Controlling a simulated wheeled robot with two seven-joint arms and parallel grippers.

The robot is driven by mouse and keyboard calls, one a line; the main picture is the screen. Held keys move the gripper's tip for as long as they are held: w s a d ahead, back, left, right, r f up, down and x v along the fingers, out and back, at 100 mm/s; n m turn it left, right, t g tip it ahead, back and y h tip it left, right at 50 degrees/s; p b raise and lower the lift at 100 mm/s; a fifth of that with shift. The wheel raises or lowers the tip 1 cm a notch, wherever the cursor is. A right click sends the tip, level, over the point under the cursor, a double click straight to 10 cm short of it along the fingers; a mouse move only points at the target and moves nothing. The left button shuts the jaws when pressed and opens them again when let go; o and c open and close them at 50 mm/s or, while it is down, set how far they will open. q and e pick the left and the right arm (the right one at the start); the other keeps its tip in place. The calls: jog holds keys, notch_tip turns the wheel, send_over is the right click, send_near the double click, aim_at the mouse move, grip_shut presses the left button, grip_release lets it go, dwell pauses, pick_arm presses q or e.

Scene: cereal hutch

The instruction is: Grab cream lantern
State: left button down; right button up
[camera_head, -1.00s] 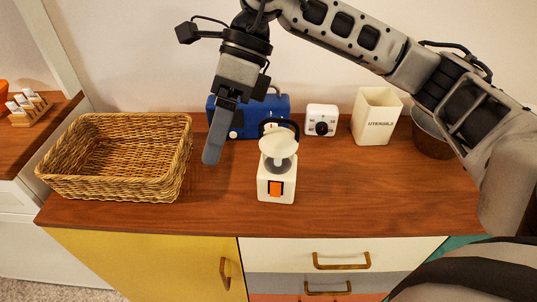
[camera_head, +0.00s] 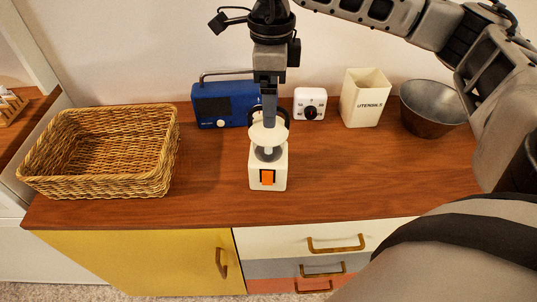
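The cream lantern (camera_head: 283,180) stands upright near the middle of the wooden counter. It has an orange square on its front, a pale round cap and a dark handle at the top. My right gripper (camera_head: 269,120) comes in from the upper right and points down at the lantern's top, by its handle. The cap and handle overlap the fingertips, so I cannot tell whether they touch or how wide the fingers are apart. My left gripper is not in view.
A wicker basket (camera_head: 60,188) is on the left of the counter. A blue radio (camera_head: 212,104), a white timer (camera_head: 310,97), a cream utensil holder (camera_head: 362,103) and a dark metal bowl (camera_head: 430,118) stand along the back. The counter right of the lantern is clear.

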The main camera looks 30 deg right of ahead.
aim_at(269, 147)
jog(key=shift+w+a+f+p, duration=0.1)
jog(key=shift+f+p, duration=0.3)
jog(key=shift+f, duration=1)
jog(key=shift+a+f+p, duration=0.1)
jog(key=shift+f+p, duration=0.25)
jog(key=shift+f, duration=1)
jog(key=shift+r, duration=0.1)
jog(key=c, duration=1.7)
